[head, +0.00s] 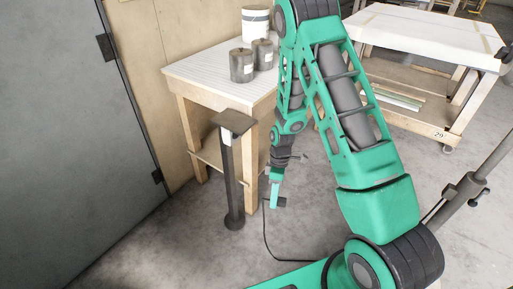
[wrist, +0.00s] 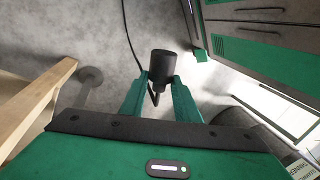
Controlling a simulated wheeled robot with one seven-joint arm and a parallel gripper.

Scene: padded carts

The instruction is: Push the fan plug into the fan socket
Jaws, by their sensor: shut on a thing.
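The fan plug is a dark block with a cable; it sits between my gripper's fingertips in the wrist view (wrist: 162,63). My gripper (wrist: 158,90) is shut on it. In the head view my gripper (head: 275,201) hangs low over the floor, with the dark plug (head: 282,202) at its tip. A thin black cable (head: 265,235) runs from there down to the floor. A dark post with a flat top (head: 235,122) stands to the left of my gripper, apart from it. I cannot make out a fan socket in either view.
A wooden table (head: 205,74) with a white tub (head: 256,20) and two dark cans (head: 241,66) stands behind the post. A padded cart (head: 425,38) is at the back right. A grey cabinet or door (head: 60,130) fills the left. Concrete floor around the post's front is clear.

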